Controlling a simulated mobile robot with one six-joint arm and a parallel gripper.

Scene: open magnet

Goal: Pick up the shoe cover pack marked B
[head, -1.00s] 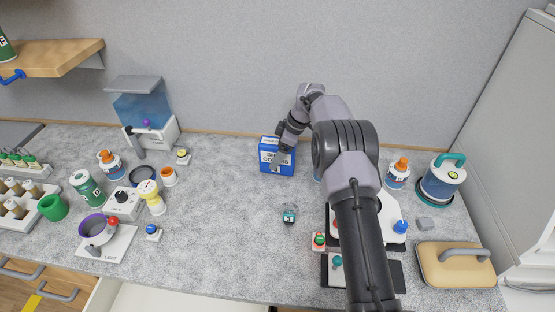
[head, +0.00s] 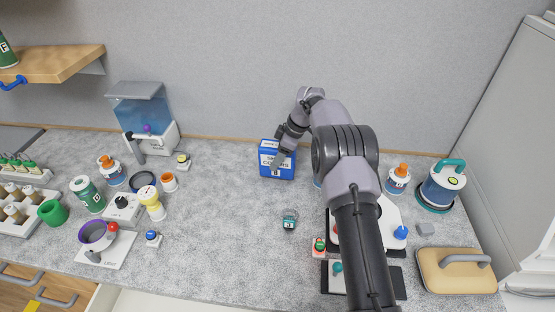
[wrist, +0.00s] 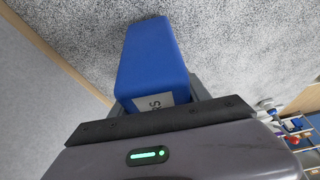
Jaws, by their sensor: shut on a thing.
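The blue shoe cover pack (head: 286,173) stands upright at the back of the counter, near the wall. Its white lettering and a small B-like mark low on its front show in the head view, partly covered by my gripper. My gripper (head: 279,159) reaches it from the upper right and is shut on it. In the wrist view the pack's plain blue side (wrist: 150,55) and a bit of its white label show beyond the gripper body. The fingertips are mostly hidden there. I see no clear gap between pack and counter.
A small teal-and-black item (head: 289,220) lies in front of the pack. My arm hides part of a white device (head: 391,218) at the right. A blue-tanked machine (head: 147,115) stands left. The counter (head: 225,200) between is clear.

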